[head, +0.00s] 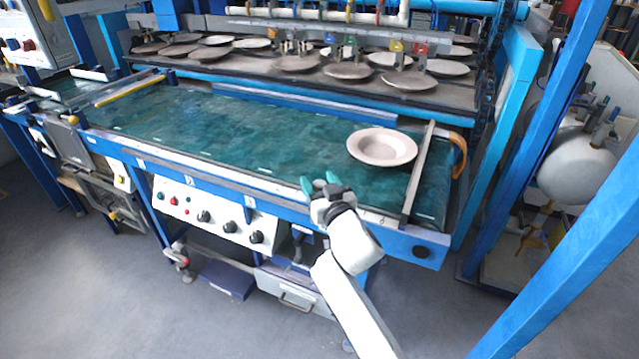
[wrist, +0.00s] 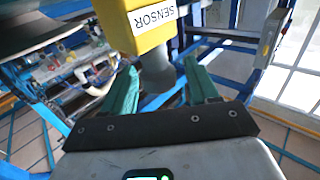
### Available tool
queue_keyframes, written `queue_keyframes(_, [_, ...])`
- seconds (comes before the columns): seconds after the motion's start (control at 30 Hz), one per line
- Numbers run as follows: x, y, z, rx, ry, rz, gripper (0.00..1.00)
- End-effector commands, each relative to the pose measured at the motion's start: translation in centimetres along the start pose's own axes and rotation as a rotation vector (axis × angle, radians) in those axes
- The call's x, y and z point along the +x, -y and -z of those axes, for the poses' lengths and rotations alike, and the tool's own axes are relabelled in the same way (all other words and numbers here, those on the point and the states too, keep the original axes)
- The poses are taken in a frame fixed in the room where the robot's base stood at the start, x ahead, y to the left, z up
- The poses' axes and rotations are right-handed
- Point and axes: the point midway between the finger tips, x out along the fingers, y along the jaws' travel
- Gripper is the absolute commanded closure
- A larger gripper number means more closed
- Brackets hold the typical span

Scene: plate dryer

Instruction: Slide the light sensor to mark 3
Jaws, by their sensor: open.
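A yellow box labelled SENSOR (wrist: 143,22), which I take as the light sensor, fills the top middle of the wrist view. A dark rounded knob (wrist: 157,75) hangs below it, in line with the gap between my fingers; contact cannot be told. My gripper (wrist: 162,72), with green fingers, is open. In the head view my gripper (head: 319,182) is at the front edge of the green table (head: 240,125); I cannot make out the sensor beside it there. Number labels 1 (head: 140,163), 2 (head: 190,181) and 3 (head: 249,199) run along the blue front rail, left of my gripper.
A control panel with knobs (head: 215,215) is below the rail. More plates stand on the rear rack. A blue post (head: 560,180) rises at right.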

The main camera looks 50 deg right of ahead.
Motion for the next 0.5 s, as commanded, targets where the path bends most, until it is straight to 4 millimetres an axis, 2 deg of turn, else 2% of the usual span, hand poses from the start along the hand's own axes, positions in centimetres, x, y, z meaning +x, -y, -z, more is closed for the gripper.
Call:
queue_keyframes(0.2, [0.02, 0.01, -0.01, 0.0, 0.0, 0.0, 0.41])
queue_keyframes(0.5, [0.0, 0.02, -0.02, 0.0, 0.0, 0.0, 0.69])
